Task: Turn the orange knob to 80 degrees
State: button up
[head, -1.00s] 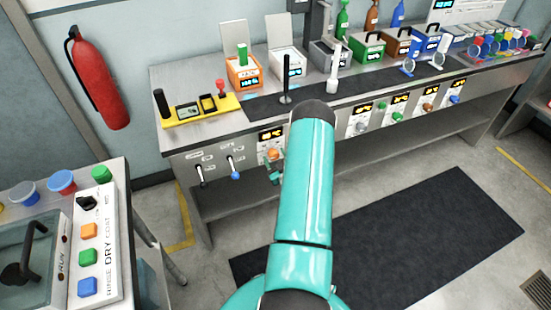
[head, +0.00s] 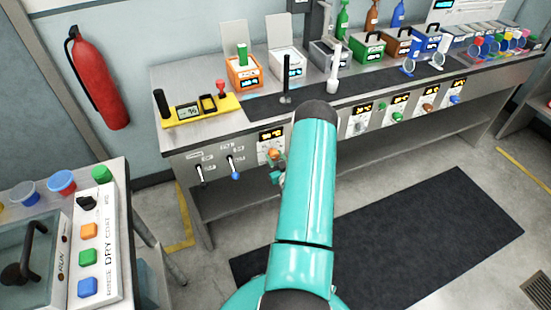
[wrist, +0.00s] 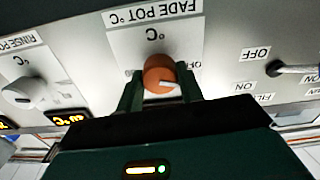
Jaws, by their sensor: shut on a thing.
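The orange knob (wrist: 158,74) sits on a white panel labelled FADE POT °C, which appears upside down in the wrist view. A pale pointer mark shows on its near side. The dark green fingers of my gripper (wrist: 161,88) stand on both sides of the knob and are shut on it. In the head view the orange knob (head: 274,153) is small on the bench front, with my teal gripper (head: 278,170) at it and partly hidden by my arm. Above it a lit display (head: 271,135) has yellow digits too small to read surely.
A white knob (wrist: 22,92) labelled RINSE POT °C is at left in the wrist view, and a toggle switch (wrist: 285,68) is at right. In the head view a blue-tipped lever (head: 234,167) is left of the knob. A dark mat (head: 430,235) covers open floor.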

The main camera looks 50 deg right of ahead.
jog(key=m, duration=0.5)
jog(key=shift+s, duration=0.1)
jog(key=m, duration=0.5)
jog(key=shift+m, duration=0.4)
jog(key=m, duration=0.5)
jog(key=shift+f+m, duration=0.1)
jog(key=shift+m, duration=0.2)
jog(key=m, duration=0.5)
jog(key=shift+a, duration=0.1)
jog(key=shift+m, duration=0.3)
jog(key=o, duration=1)
